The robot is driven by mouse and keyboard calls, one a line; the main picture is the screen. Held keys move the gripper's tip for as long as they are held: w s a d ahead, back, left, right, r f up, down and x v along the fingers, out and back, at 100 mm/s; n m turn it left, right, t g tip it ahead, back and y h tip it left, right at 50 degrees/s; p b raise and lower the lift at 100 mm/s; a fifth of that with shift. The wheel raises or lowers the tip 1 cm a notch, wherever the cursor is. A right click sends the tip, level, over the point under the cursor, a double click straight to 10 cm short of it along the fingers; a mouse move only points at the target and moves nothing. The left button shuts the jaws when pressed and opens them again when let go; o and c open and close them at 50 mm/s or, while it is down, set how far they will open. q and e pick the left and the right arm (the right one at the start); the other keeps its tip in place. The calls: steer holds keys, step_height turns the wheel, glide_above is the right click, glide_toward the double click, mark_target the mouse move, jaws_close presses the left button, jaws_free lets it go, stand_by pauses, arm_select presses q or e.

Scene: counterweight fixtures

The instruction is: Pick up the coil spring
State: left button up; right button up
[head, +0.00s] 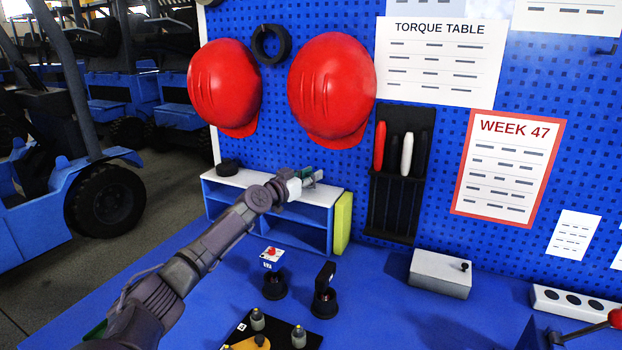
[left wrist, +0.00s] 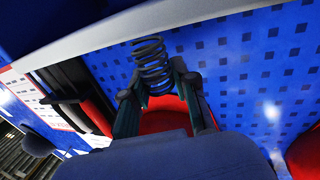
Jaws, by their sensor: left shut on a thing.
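The coil spring (left wrist: 152,62) is dark and shows in the left wrist view between the two fingers of my left gripper (left wrist: 156,82). The fingers are shut on it, and its coils stick out past the fingertips. In the head view my left gripper (head: 307,179) is over the right end of the top of the small blue and white shelf (head: 232,178). I cannot clearly make out the spring there, nor whether it touches the shelf top. My right gripper is not in view.
Red helmets (head: 332,88) hang on the blue pegboard (head: 275,160) behind the gripper. A yellow block (head: 342,222) stands at the shelf's right end. A red-button box (head: 271,256), a black fixture (head: 323,292) and a grey box (head: 440,273) stand on the blue bench (head: 385,320).

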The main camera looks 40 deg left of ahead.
mark_target(310, 172)
arm_select(q)
step_height(310, 172, up, 6)
steer(key=shift+r+p, duration=0.1)
steer(key=shift+p, duration=0.4)
steer(key=s+d, duration=0.3)
steer(key=s, duration=0.6)
steer(key=s+d, duration=0.3)
steer(key=s, duration=0.6)
steer(key=shift+s, duration=0.35)
